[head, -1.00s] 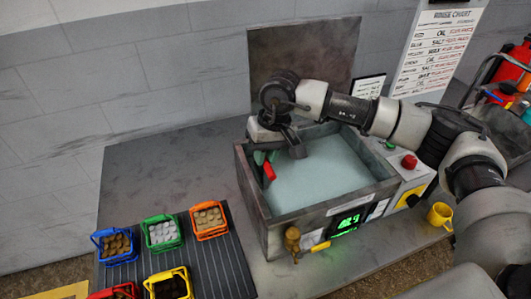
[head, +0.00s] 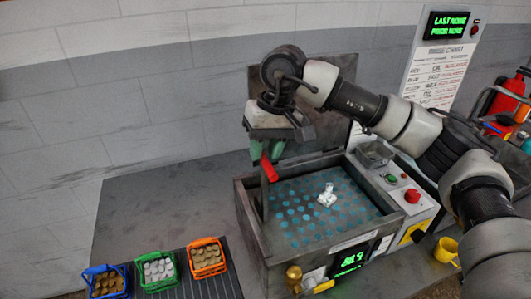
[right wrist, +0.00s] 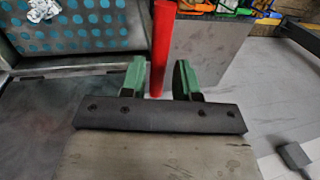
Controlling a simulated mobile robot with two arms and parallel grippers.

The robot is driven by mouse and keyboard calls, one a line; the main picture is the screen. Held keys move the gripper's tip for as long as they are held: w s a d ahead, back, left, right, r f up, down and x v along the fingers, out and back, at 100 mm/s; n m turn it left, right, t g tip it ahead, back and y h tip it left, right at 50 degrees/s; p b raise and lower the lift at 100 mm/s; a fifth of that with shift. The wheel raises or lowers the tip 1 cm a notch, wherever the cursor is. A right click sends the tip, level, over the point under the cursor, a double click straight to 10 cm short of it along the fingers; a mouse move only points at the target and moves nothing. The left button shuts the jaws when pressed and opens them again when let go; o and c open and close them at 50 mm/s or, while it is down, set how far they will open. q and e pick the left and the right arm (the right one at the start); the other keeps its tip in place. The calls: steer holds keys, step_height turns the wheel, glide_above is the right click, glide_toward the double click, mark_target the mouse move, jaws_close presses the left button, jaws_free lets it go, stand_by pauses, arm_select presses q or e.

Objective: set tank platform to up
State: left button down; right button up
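The tank (head: 253,232) is a dark open box. Its platform (head: 300,220), a perforated plate with teal holes, shows near the tank's top, with a small white lumpy part (head: 327,195) on it. A red handle (head: 269,169) stands at the tank's left wall, above the rim. My right gripper (head: 267,148) is just above the handle. In the right wrist view, the red handle (right wrist: 160,50) lies between the green fingers of the right gripper (right wrist: 162,80). They are apart, with a gap visible on the right side. My left gripper is not in view.
Baskets in blue (head: 105,282), green (head: 158,270) and orange (head: 207,258) stand on a ribbed mat at lower left. A control panel with a red button (head: 412,196) is at the tank's right. The counter's left is clear.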

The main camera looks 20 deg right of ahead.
steer(key=shift+o, duration=0.9)
steer(key=shift+s+f, duration=0.15)
steer(key=b+v, duration=0.3)
steer(key=v, duration=0.8)
steer(key=shift+a+f, duration=0.15)
